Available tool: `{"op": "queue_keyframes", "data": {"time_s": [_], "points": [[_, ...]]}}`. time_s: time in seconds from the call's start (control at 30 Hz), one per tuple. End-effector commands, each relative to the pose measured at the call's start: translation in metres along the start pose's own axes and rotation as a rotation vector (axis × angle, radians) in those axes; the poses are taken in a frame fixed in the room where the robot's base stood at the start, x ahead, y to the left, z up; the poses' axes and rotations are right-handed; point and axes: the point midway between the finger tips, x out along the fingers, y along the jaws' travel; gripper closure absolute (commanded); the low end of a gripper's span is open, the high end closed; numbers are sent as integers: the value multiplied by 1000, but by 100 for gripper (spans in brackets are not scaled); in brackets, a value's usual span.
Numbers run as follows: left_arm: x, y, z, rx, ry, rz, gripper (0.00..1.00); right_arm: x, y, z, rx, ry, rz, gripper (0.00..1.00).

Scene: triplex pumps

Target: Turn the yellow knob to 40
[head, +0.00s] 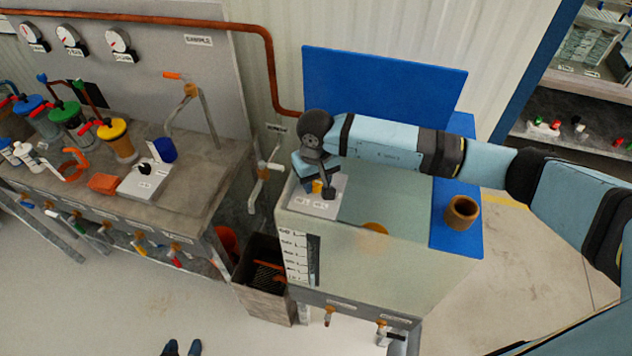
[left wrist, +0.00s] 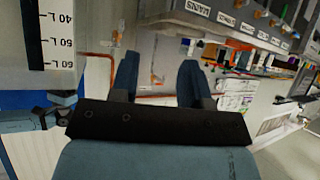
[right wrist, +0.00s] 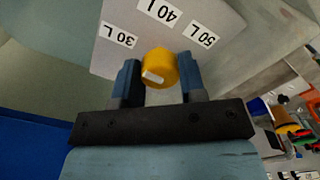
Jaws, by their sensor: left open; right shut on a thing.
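The yellow knob (head: 317,186) sits on a pale plate (head: 327,207) at the left corner of the tank top. In the right wrist view the knob (right wrist: 158,62) lies between the fingers of my right gripper (right wrist: 159,82), which is shut on it. A white mark shows on the knob's near side; I cannot tell which label it indicates. The labels 30 L, 40 L and 50 L (right wrist: 160,11) are upside down beyond the knob. In the head view my right gripper (head: 322,189) partly hides the plate. My left gripper (head: 182,348) is open and empty, low over the floor.
The tank (head: 390,262) carries a level scale on its front. A brown cup (head: 461,212) stands on the blue surface at right. A dark crate (head: 265,292) stands left of the tank, and a bench (head: 200,180) with pumps further left.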

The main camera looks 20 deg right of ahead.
Motion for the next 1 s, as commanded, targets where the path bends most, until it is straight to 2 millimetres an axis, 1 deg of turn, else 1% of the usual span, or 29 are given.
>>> {"op": "queue_keyframes", "data": {"time_s": [0.03,0.17,0.4,0.57,0.8,1.0], "points": [[5,0,7,0,0,2,57,4,0,0,26,2,1,86],[14,2,19,1,-2,7,57,5,0,-1,120,2,0,86],[30,8,44,1,-10,23,57,6,1,-1,342,3,1,86],[40,12,56,1,-5,34,57,5,0,-1,493,3,0,86],[53,10,74,3,0,30,57,4,0,-1,701,3,0,86],[60,8,87,3,-3,26,57,3,0,0,835,2,0,86]]}}
